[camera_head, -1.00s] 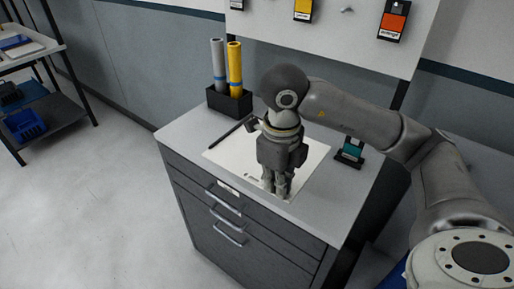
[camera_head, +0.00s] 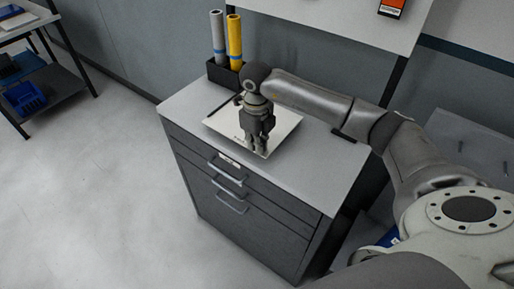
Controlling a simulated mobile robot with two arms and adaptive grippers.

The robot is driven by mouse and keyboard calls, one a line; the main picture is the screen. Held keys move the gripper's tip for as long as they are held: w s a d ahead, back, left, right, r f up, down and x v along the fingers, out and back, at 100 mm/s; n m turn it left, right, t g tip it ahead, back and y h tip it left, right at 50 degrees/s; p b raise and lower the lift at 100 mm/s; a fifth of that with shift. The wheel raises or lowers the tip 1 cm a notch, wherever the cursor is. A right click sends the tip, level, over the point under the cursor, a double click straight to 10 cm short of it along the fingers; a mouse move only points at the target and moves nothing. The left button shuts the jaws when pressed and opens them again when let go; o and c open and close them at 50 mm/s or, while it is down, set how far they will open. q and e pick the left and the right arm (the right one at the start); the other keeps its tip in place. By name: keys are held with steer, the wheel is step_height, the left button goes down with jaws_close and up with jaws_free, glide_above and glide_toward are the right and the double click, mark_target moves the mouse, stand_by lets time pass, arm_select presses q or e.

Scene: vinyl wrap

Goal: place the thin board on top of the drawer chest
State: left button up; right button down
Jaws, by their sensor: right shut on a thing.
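The thin board (camera_head: 288,118) is a pale flat sheet over the top of the drawer chest (camera_head: 178,103). The chest is dark grey with a light grey top and several bar handles on its front. My right gripper (camera_head: 258,149) points down and is shut on the front part of the board, its fingers partly hiding it. The board looks flat and very close to the chest top; I cannot tell if it touches. My left gripper is not in view.
A black holder (camera_head: 232,78) with a grey roll (camera_head: 217,38) and a yellow roll (camera_head: 234,42) stands at the back left of the chest top. A dark rod (camera_head: 221,105) lies by the board.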

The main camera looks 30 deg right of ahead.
step_height(320, 180, down, 2)
steer(key=shift+f+p, duration=0.1)
steer(key=shift+p, duration=0.75)
steer(key=shift+f, duration=0.45)
steer(key=shift+f, duration=0.15)
steer(key=c, duration=1.6)
jaws_free()
steer(key=shift+c, duration=0.2)
